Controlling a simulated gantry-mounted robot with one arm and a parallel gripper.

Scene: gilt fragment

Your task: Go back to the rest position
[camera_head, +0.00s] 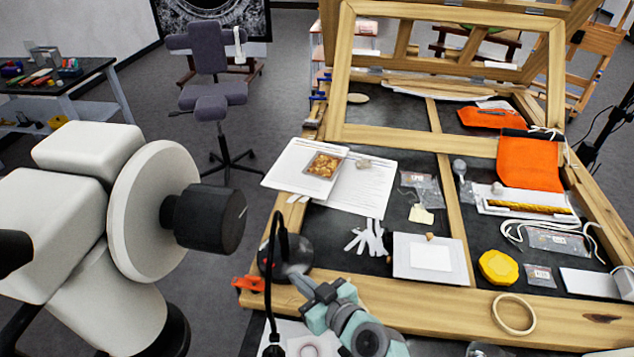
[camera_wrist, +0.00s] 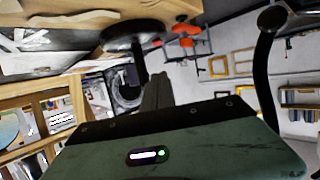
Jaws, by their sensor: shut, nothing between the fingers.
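My gripper (camera_head: 318,287) is at the bottom centre of the head view, by the front edge of the wooden-framed table (camera_head: 420,305), near the round black base of a lamp. In the wrist view, my gripper's fingers (camera_wrist: 157,92) are together, with nothing between them. A gilt fragment (camera_head: 323,165) lies in a small tray on white papers at the table's left side. A white square board (camera_head: 431,257) lies in the front middle, with a small brown piece at its upper edge.
The black lamp (camera_head: 286,258) with a thin curved stem stands right beside my gripper. An orange clamp (camera_head: 248,284) sits at the table's front left corner. A yellow block (camera_head: 499,267), a tape ring (camera_head: 513,313) and an orange cloth (camera_head: 530,163) lie to the right. An office chair (camera_head: 212,85) stands behind left.

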